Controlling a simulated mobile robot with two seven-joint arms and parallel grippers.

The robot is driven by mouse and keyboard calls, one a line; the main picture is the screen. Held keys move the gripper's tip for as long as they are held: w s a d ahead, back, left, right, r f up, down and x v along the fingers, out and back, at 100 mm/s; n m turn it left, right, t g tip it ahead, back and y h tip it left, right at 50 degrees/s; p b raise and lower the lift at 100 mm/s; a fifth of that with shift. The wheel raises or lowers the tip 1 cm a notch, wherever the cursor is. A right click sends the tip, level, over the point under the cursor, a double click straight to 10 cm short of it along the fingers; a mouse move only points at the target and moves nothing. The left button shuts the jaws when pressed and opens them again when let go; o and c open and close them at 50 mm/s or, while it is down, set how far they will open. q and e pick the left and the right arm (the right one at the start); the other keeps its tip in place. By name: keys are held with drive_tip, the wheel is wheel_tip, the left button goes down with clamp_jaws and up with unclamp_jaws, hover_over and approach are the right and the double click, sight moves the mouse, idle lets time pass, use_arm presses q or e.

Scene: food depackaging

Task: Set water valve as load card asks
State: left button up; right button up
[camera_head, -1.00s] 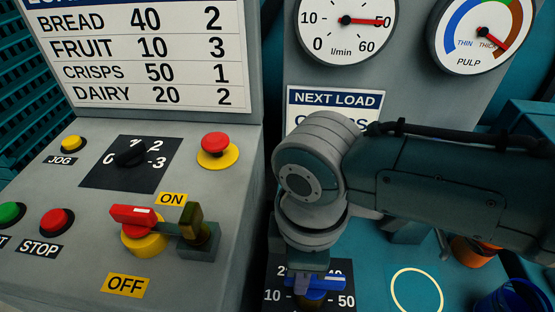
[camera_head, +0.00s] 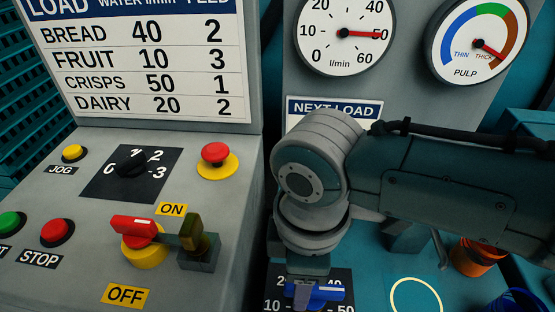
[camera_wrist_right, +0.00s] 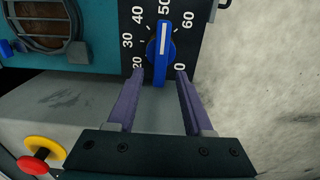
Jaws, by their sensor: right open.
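The blue water valve knob (camera_wrist_right: 161,40) has a white pointer line at 50 on its black dial plate (camera_wrist_right: 190,48); it also shows low in the head view (camera_head: 327,293). My right gripper (camera_wrist_right: 160,75) is open, its two purple fingers apart at the lower end of the knob, one on each side and not closed on it. The flow gauge (camera_head: 344,34) has its red needle at about 50 l/min. The NEXT LOAD card (camera_head: 330,108) is mostly covered by my right arm, and its load name is hidden. The load table (camera_head: 145,70) lists crisps with water 50, feed 1. My left gripper is not in view.
A control panel on the left holds a red-yellow stop button (camera_head: 216,158), a feed dial (camera_head: 132,166) and a red-handled ON/OFF switch (camera_head: 137,235). A pulp gauge (camera_head: 478,42) points near thick. An orange item (camera_head: 474,257) lies right of the knob.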

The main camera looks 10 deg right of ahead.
wheel_tip(320, 180, up, 8)
drive_tip(key=p, duration=0.1)
drive_tip(key=shift+r, duration=0.2)
drive_tip(key=s+a+m+t+y, duration=0.1)
drive_tip(key=s+a+m+y, duration=0.25)
drive_tip(key=s, duration=0.25)
drive_tip(key=s+d+r+m+t+h, duration=0.1)
drive_tip(key=s+d+r+m, duration=0.15)
drive_tip(key=d+m, duration=0.35)
drive_tip(key=s+d+r+m+t+h, duration=0.1)
drive_tip(key=s+d+m+t+h, duration=0.2)
drive_tip(key=d, duration=0.5)
wheel_tip(320, 180, up, 34)
drive_tip(key=s+g+p, duration=0.1)
drive_tip(key=p, duration=3.4)
drive_tip(key=shift+s+d+r+y, duration=0.2)
drive_tip(key=shift+d+r+y, duration=0.05)
drive_tip(key=shift+d+y, duration=0.1)
